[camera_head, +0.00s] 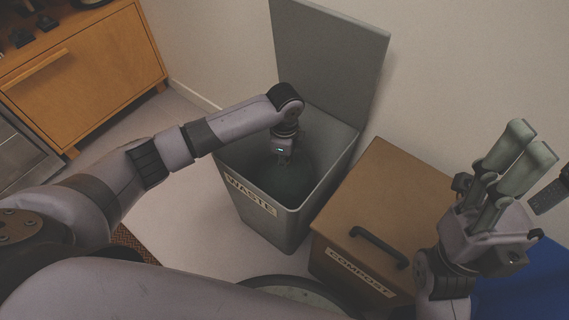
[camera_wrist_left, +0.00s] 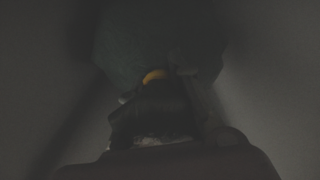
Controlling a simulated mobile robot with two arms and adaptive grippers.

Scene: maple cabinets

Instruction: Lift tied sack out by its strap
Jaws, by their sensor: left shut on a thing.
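The dark green sack (camera_head: 290,182) sits low inside the grey waste bin (camera_head: 262,235), whose lid stands open. It also fills the upper middle of the dark left wrist view (camera_wrist_left: 140,45). A small yellow strap (camera_wrist_left: 155,75) shows at the sack's top, at the fingers. My left gripper (camera_head: 283,158) reaches down into the bin and is shut on the strap. Its fingertips are hard to make out in the head view.
A brown compost box (camera_head: 400,190) with a black handle stands right beside the bin. The raised bin lid (camera_head: 330,50) is behind the bin, near the wall. A wooden cabinet (camera_head: 95,70) is at upper left. Bare floor lies left of the bin.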

